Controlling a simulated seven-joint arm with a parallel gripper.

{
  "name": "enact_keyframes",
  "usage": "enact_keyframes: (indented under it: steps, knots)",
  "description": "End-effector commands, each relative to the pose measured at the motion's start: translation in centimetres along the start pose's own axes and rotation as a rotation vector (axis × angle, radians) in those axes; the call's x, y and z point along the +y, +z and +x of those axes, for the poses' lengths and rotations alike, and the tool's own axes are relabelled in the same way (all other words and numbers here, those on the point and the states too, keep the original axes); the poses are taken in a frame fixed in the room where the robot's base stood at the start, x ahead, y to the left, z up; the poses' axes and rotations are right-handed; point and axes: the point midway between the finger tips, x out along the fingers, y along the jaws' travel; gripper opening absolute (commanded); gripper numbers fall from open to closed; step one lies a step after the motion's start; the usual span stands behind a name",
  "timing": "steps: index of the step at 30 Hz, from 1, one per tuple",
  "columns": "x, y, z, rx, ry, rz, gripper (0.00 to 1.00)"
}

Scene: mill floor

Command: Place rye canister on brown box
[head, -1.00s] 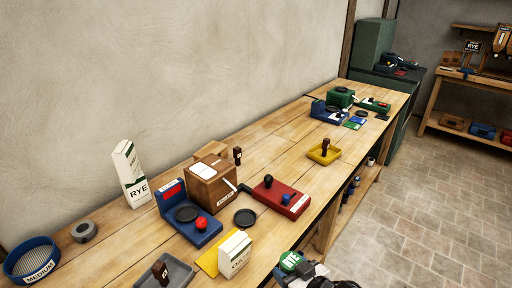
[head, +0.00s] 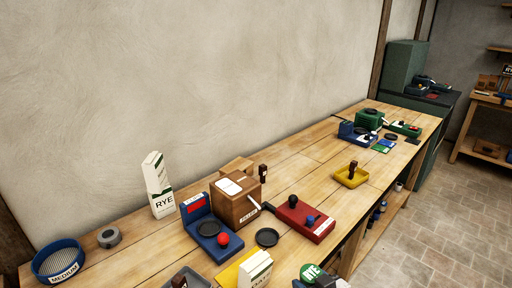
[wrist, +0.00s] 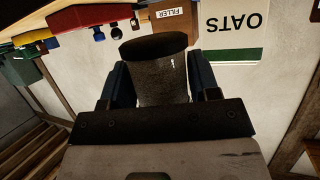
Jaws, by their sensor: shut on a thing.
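The rye canister (head: 311,272), with a green lid marked RYE, is at the bottom edge of the head view, in front of the bench. My gripper (head: 318,283) is shut on it and mostly cut off there. In the wrist view the canister (wrist: 158,75) is a dark cylinder between the two blue fingers of my gripper (wrist: 158,85).
A red device (head: 300,222), a blue scale (head: 208,238) and a black disc (head: 267,237) surround the box. An oats carton (head: 256,270) stands at the bench's front, a rye carton (head: 158,185) at the back left.

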Motion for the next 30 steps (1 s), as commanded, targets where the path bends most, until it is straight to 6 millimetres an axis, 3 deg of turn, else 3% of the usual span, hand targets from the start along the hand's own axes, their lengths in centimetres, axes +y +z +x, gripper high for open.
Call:
enact_keyframes:
  steps: [14, 30]
  knots:
    - [3.4, -7.0, 6.8, -0.003, -0.019, -0.008, 0.26]
    - [6.7, -14.6, 15.8, -0.007, -0.038, -0.016, 0.26]
